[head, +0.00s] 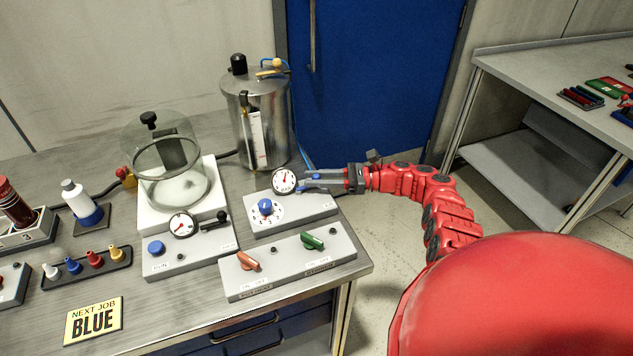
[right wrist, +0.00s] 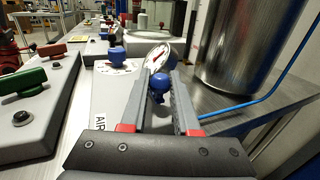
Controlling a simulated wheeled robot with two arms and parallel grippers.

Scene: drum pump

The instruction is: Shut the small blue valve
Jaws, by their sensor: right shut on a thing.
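The small blue valve (right wrist: 158,84) shows between the two fingers of my right gripper (right wrist: 165,90) in the right wrist view. It sits at the edge of the grey AIR box, beside the round gauge (head: 284,180). In the head view my right gripper (head: 308,181) reaches in from the right and is shut on the valve, whose blue part (head: 320,176) is partly hidden by the fingers. How far the valve is turned I cannot tell. My left gripper is not in view.
The grey box (head: 318,213) carries a blue dial knob (head: 265,206). In front is a panel with an orange switch (head: 246,261) and a green switch (head: 312,241). A steel tank (head: 270,125) stands behind, with a thin blue hose (right wrist: 240,106). A glass dome (head: 170,190) stands left.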

